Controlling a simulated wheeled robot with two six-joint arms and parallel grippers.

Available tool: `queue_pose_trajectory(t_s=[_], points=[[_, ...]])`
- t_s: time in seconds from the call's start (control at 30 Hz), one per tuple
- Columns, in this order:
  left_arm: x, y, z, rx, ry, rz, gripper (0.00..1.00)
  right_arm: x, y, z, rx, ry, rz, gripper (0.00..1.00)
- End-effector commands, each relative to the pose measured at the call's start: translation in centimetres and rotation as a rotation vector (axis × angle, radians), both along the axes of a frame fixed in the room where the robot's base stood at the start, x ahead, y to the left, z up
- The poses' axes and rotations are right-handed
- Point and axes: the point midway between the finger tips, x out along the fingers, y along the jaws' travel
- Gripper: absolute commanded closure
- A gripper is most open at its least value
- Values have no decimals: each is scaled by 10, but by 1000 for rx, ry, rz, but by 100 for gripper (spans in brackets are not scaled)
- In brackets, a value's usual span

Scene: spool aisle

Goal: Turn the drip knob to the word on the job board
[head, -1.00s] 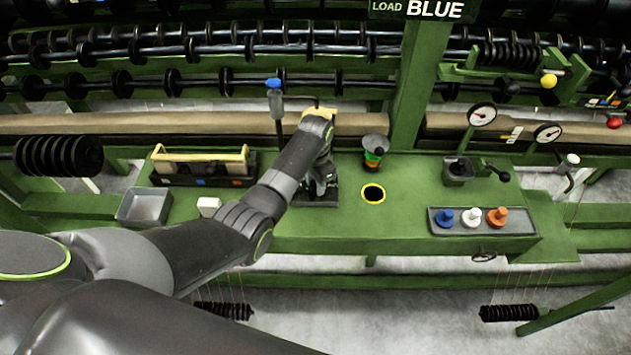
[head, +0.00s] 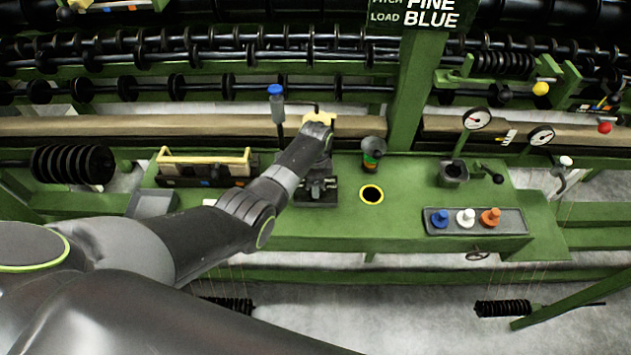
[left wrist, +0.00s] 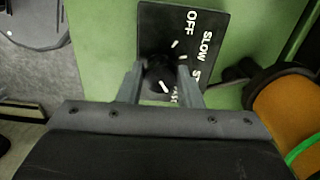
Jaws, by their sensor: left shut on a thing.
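The drip knob (left wrist: 160,76) is a black knob with a white mark, on a black plate (left wrist: 155,20) lettered OFF, SLOW, ST (cut off by a finger) and a lowest word, partly hidden, that looks like FAST. The knob's white mark slants toward that lowest word. My left gripper (left wrist: 160,88) is shut on the knob, one finger on each side. In the head view my left gripper (head: 318,186) is over the plate on the green bench. The job board (head: 412,14) at the top shows FINE and LOAD BLUE; its upper part is cut off. My right gripper is out of view.
Right of the gripper are a funnel (head: 373,150), a yellow-ringed hole (head: 371,195) and a tray (head: 505,222) of blue, white and orange pegs. A blue-topped post (head: 276,100) stands behind my left arm. A yellow-handled box (head: 205,168) is at left.

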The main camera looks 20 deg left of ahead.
Motion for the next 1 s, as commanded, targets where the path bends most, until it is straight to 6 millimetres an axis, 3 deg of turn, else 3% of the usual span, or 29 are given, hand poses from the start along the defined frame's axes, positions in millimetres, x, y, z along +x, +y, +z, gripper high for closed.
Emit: queue_pose_trajectory(t_s=[0.77,0.8,0.93,1.0], points=[[1,0,1,0,-3,-105,91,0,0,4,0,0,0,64],[1,0,1,0,-3,-105,63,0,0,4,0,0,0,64],[1,0,1,0,-2,-104,46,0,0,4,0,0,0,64],[1,0,0,0,-2,-104,46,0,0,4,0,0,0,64]])
